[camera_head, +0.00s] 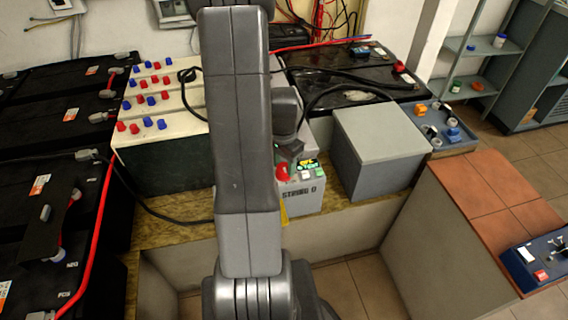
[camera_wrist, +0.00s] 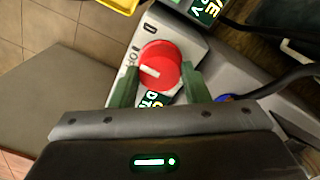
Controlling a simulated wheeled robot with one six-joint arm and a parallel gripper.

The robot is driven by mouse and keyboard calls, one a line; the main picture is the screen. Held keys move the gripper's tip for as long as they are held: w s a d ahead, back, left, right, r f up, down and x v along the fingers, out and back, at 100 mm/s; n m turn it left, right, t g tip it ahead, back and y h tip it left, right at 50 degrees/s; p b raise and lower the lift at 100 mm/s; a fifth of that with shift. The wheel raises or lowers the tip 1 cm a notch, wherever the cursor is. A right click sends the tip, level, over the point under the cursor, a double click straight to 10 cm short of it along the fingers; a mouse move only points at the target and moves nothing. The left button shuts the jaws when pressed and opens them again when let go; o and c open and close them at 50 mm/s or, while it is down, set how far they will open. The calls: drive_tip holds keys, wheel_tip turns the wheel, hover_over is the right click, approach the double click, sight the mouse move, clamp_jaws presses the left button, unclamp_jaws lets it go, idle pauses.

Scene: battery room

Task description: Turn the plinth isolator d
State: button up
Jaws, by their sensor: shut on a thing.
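A round red knob (camera_wrist: 158,66) with a short white mark on its face sits on a light grey box (camera_wrist: 150,35) in the wrist view. My gripper (camera_wrist: 161,74) has its two green fingers on either side of the knob, shut on it. In the head view the red knob (camera_head: 283,172) shows on the grey box (camera_head: 302,198), which has dark lettering and a yellow-green label. My arm covers the left part of this box. No label in view names the isolator.
A grey lidded box (camera_head: 378,150) stands close to the right. White-topped units with red and blue terminals (camera_head: 165,130) and black batteries (camera_head: 60,135) stand left. Cables (camera_head: 335,88) run behind. A blue control box (camera_head: 540,262) sits on the tiled block (camera_head: 490,205) at right.

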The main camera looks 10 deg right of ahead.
sight(283, 166)
idle(0.3)
drive_tip(key=o, duration=1)
wheel_tip(283, 166, up, 14)
drive_tip(key=shift+w+a+f+p, duration=0.1)
drive_tip(key=shift+w+p, duration=0.05)
drive_tip(key=shift+p, duration=0.95)
drive_tip(key=shift+f, duration=0.1)
wheel_tip(283, 166, down, 14)
drive_tip(key=shift+r+b, duration=0.15)
drive_tip(key=shift+b, duration=0.95)
